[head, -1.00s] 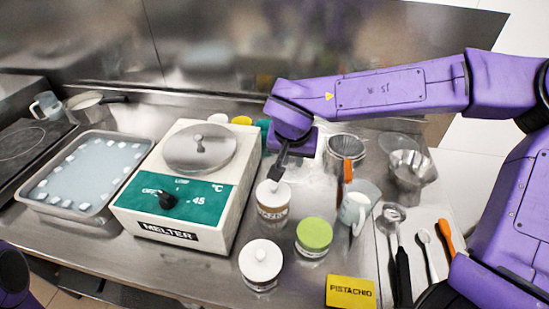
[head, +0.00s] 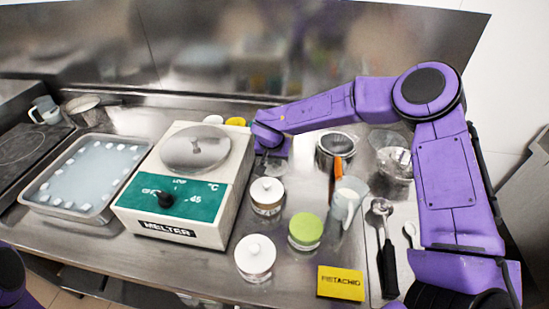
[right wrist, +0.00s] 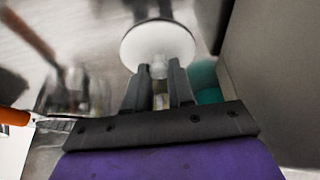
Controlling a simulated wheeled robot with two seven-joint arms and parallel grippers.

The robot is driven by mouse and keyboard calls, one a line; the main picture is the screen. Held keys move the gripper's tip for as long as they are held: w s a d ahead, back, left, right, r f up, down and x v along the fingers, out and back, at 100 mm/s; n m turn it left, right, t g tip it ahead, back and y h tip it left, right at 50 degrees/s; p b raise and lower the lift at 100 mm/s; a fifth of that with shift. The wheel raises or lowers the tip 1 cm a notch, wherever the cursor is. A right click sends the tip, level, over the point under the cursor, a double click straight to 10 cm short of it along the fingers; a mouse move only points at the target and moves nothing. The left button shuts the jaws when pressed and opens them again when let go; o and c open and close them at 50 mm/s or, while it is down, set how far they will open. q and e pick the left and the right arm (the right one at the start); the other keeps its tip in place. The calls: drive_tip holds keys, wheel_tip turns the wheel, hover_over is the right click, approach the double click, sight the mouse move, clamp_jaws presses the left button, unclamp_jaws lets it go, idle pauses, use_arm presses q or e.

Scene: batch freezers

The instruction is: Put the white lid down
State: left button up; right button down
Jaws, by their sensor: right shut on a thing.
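The white lid (right wrist: 150,47) shows as a round disc at my fingertips in the right wrist view. My right gripper (right wrist: 158,78) is shut on its knob. In the head view my right gripper (head: 266,165) is beside the melter's right side, behind a jar topped by a white knobbed disc (head: 267,190). From the head view I cannot tell whether that disc is the held lid or another one. My left gripper is not in view.
The melter (head: 185,185) stands close on the left. A second white-lidded jar (head: 255,255), a green-lidded jar (head: 305,230) and a yellow PISTACHIO card (head: 340,283) are in front. A tray (head: 85,178) is far left.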

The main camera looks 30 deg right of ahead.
drive_tip(key=shift+s, duration=0.15)
drive_tip(key=c, duration=1)
unclamp_jaws()
drive_tip(key=shift+f, duration=0.1)
drive_tip(key=b+v, duration=0.1)
drive_tip(key=v, duration=1.1)
drive_tip(key=shift+r, duration=0.25)
